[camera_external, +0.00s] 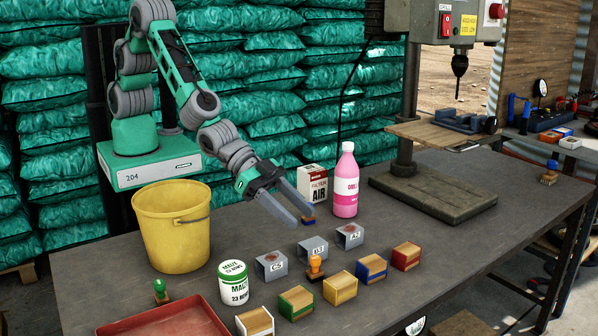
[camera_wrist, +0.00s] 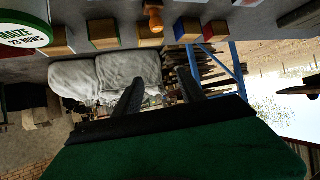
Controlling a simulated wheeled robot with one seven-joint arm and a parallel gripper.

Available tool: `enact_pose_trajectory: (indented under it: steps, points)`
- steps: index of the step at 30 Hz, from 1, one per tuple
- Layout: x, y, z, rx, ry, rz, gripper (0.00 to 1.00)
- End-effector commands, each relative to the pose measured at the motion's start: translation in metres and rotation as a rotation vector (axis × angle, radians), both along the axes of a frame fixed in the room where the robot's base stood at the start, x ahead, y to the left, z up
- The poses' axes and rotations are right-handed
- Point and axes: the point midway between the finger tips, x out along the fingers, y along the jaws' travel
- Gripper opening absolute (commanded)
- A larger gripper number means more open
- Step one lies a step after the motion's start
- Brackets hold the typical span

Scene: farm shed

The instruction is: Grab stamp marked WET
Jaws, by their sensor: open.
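Several stamps stand on the grey workbench, and I cannot read WET on any of them. One with an orange handle (camera_external: 315,266) stands among the small boxes; it also shows at the top of the wrist view (camera_wrist: 154,16). One with a green handle (camera_external: 160,289) stands beside the red tray. One with a blue handle (camera_external: 550,172) stands at the far right of the bench. My gripper (camera_external: 303,216) is open and empty above the bench, apart from the orange stamp. Its fingers show in the wrist view (camera_wrist: 160,78).
A yellow bucket (camera_external: 171,230), white-green jar (camera_external: 233,283), pink bottle (camera_external: 345,185) and air filter box (camera_external: 312,184) stand around. Grey labelled holders (camera_external: 271,266) and a row of coloured boxes (camera_external: 297,302) crowd the front. A drill press (camera_external: 432,200) stands right.

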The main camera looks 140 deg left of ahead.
Motion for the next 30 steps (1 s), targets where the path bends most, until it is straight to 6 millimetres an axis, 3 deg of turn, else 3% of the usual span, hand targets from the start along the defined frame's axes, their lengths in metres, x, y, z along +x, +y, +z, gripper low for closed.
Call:
enact_pose_trajectory:
  steps: [1, 5, 14, 18, 24, 30]
  points:
    - [0.007, 0.009, -0.016, 0.013, -0.025, 0.008, 0.47]
    - [0.017, 0.018, -0.030, 0.031, -0.074, 0.015, 0.47]
    - [0.017, 0.018, -0.071, 0.033, -0.075, 0.015, 0.47]
    - [0.016, 0.018, -0.099, 0.033, -0.072, 0.014, 0.47]
    - [0.040, 0.028, -0.109, 0.032, -0.079, 0.015, 0.47]
    - [0.042, 0.028, -0.110, 0.032, -0.077, 0.014, 0.47]
